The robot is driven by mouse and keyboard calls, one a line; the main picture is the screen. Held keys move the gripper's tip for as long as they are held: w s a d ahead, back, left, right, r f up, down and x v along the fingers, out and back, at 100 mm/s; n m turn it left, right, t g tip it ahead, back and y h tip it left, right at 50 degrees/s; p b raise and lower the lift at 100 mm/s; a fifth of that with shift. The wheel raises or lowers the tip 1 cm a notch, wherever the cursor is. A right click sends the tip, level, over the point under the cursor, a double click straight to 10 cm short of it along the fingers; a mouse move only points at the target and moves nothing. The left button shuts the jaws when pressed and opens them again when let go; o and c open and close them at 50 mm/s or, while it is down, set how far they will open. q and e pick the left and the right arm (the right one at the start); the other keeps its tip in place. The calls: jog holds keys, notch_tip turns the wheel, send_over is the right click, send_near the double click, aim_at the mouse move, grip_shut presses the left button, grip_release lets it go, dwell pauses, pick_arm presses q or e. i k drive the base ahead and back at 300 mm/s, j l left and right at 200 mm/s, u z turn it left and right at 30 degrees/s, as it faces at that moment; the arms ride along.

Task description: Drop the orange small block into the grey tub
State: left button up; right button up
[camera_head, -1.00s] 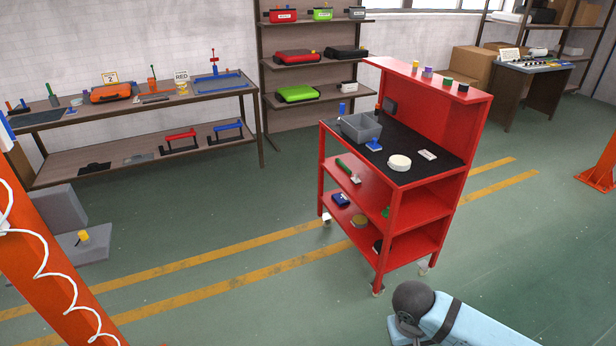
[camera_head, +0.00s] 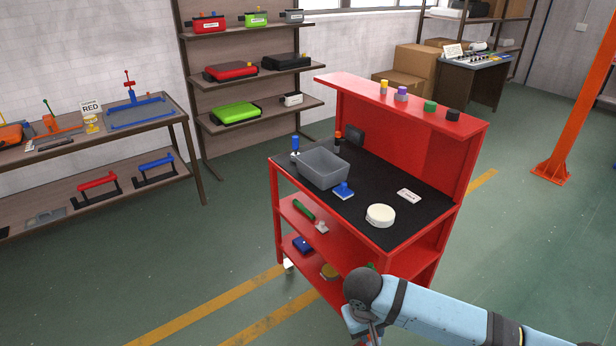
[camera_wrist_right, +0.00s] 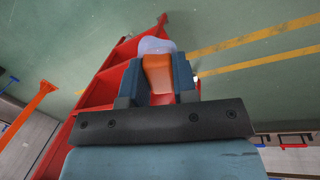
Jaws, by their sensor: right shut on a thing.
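The grey tub (camera_head: 325,179) stands on the black top of the red cart (camera_head: 440,135), at its left end. I see no part of the block inside it from this angle. In the right wrist view, my right gripper (camera_wrist_right: 157,72) is shut on the orange small block (camera_wrist_right: 157,66), with a finger on each side. A pale, translucent rounded piece shows at the block's far end. In the head view, my right arm's wrist is at the bottom, in front of the cart and below its top. The block cannot be made out there. My left gripper is not in view.
A blue-handled piece (camera_head: 343,190), a white round thing (camera_head: 380,215) and a small card (camera_head: 409,195) lie on the cart top near the tub. Small knobs (camera_head: 430,106) line the raised back ledge. A wooden workbench (camera_head: 150,122) stands at left. Open floor lies left of the cart.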

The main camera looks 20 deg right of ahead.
aim_at(325, 172)
jog(key=i, duration=1.45)
jog(key=i+z, duration=0.3)
jog(key=i+j+z, duration=0.1)
jog(key=z, duration=0.15)
jog(key=i, duration=0.1)
